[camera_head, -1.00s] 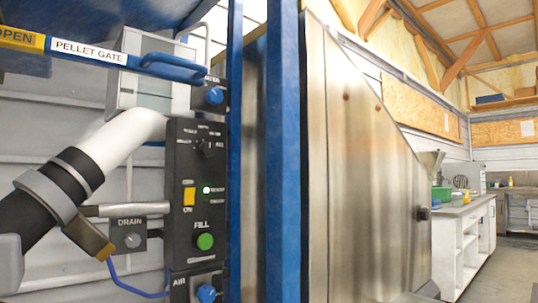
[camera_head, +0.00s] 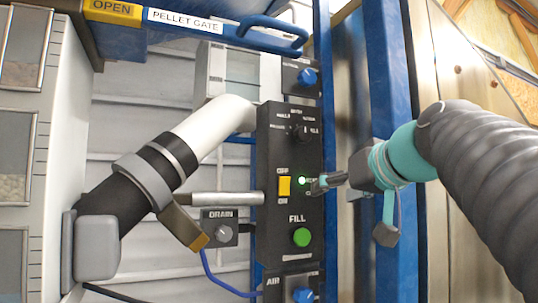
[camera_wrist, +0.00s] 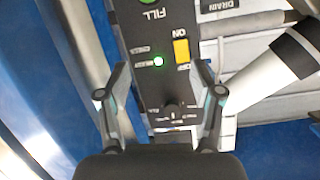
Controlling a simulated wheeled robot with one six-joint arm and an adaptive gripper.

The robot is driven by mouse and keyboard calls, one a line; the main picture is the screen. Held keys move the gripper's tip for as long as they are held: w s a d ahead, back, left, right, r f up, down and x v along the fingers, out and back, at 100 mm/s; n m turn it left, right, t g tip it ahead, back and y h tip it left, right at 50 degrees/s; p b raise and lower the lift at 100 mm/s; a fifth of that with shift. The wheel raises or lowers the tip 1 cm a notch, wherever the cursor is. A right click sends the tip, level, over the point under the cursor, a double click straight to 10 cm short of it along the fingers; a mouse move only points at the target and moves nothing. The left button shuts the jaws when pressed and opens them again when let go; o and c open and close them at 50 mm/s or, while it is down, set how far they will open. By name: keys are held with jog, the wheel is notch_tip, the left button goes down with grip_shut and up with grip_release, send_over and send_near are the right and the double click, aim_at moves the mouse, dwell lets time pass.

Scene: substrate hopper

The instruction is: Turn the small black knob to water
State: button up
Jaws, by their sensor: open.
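The small black knob (camera_head: 301,132) is near the top of the black control panel (camera_head: 275,145), with small labels around it that are too blurred to read surely. Its exact setting cannot be told. My gripper (camera_head: 316,185) reaches in from the right, below the knob, near the lit green indicator. In the wrist view the picture is upside down; my gripper (camera_wrist: 161,72) is open and empty, its fingers spread to either side of the panel. The knob (camera_wrist: 172,109) shows between the fingers and is not held.
The panel also has a yellow switch (camera_head: 284,187) and a green FILL button (camera_head: 301,237). A blue AIR knob (camera_head: 302,295) is below and another blue knob (camera_head: 307,77) above. A DRAIN knob (camera_head: 223,233) is left. A blue post (camera_head: 390,75) stands right of the panel.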

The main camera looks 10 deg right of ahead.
aim_at(306, 133)
notch_tip(306, 133, up, 12)
jog(key=d+n+t+y+b, duration=0.1)
jog(key=n+t+y, duration=0.1)
jog(key=t, duration=0.1)
jog(key=p+x, duration=0.1)
jog(key=x, duration=0.5)
jog(key=p+x, duration=0.1)
jog(key=x, duration=0.6)
jog(key=shift+w+d+p, duration=0.2)
jog(key=shift+p, duration=0.1)
jog(key=c, duration=1.2)
jog(key=shift+o, duration=0.2)
